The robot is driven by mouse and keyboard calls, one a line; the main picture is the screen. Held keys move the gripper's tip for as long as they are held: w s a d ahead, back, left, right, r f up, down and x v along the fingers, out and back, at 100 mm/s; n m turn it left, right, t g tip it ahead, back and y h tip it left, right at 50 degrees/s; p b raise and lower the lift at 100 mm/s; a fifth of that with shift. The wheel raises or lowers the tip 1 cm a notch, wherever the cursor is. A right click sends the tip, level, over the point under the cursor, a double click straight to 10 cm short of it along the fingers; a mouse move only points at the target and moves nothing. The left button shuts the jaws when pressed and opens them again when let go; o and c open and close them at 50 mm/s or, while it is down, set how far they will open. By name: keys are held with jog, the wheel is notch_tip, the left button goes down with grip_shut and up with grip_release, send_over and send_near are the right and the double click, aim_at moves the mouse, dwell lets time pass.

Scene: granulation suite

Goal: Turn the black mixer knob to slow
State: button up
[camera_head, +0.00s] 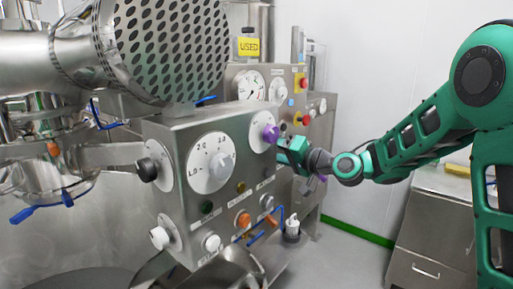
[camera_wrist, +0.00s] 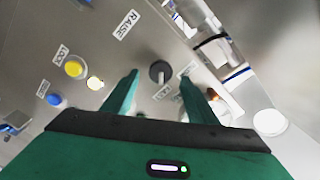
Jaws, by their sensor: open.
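In the wrist view a dark, round knob (camera_wrist: 160,71) stands out from a metal panel, between the tips of my two green fingers. My gripper (camera_wrist: 159,78) is open, with a gap on both sides of the knob. Small white labels sit on both sides of the knob, but their words are too blurred to read. In the head view my gripper (camera_head: 284,150) is at the right of the steel control box, just below a purple knob (camera_head: 271,133). I cannot pick out the dark knob between the fingers there.
A separate black knob (camera_head: 147,170) sits on a dial at the control box's left (camera_head: 180,130). The wrist view shows a yellow button (camera_wrist: 74,68), a blue button (camera_wrist: 54,100) and a RAISE label (camera_wrist: 126,25). A steel cabinet (camera_head: 430,235) stands at the right.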

jog(key=shift+x, duration=1.8)
jog(key=c, duration=1.1)
jog(key=shift+d, duration=0.2)
jog(key=shift+o, duration=0.2)
jog(key=shift+a, duration=0.1)
